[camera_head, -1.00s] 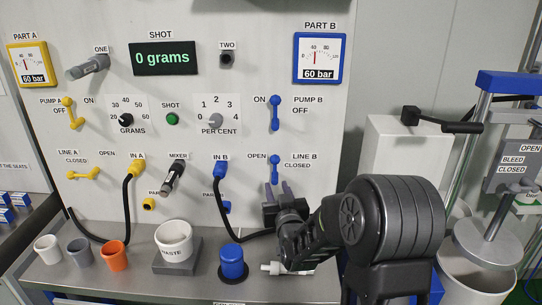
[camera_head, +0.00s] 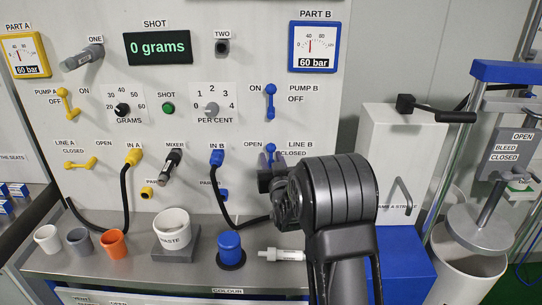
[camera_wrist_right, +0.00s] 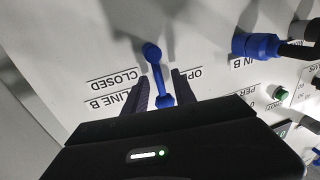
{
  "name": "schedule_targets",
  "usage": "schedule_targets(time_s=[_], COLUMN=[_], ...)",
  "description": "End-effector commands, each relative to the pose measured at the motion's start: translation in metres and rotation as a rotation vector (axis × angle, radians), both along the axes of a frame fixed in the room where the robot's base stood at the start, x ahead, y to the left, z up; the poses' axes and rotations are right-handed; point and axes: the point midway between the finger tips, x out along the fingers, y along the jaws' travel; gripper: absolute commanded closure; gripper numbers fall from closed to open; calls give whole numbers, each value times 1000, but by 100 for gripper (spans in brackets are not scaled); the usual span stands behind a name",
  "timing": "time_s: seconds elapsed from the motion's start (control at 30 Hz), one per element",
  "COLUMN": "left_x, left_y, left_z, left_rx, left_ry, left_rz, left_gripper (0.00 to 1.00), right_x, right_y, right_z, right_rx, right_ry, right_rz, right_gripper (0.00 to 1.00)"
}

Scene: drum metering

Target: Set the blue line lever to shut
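The blue line lever (camera_head: 270,149) is on the panel by the LINE B label, with OPEN to its left and CLOSED to its right. The right wrist view is upside down and shows the lever (camera_wrist_right: 156,72) standing nearly upright, between the OPEN and CLOSED labels. My right gripper's fingers (camera_wrist_right: 159,92) are apart, one on each side of the lever's upper part. I cannot tell whether either finger touches it. My left gripper is not in view.
The blue pump B lever (camera_head: 270,102) is above. The blue IN B fitting (camera_head: 217,158) and its black hose (camera_head: 226,205) are to the left. A blue pot (camera_head: 230,247) and a white syringe-like piece (camera_head: 284,254) are on the bench below. A white box (camera_head: 400,150) stands right.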

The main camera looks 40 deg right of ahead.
Motion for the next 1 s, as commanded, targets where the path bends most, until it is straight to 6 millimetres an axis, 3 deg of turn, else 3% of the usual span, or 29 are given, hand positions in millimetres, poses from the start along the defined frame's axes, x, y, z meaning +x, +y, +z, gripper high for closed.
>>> schedule_targets(time_s=[0.37, 0.77, 1.0], left_x=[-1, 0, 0], left_y=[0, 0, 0], left_z=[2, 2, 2], left_rx=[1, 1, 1], left_ry=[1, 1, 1], left_rz=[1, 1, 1], left_gripper=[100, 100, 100], right_x=[9, 9, 9], right_y=[-4, -4, -4], right_z=[-1, -1, -1], right_rx=[1, 1, 1], right_ry=[0, 0, 0], right_rz=[0, 0, 0], right_gripper=[68, 99, 100])
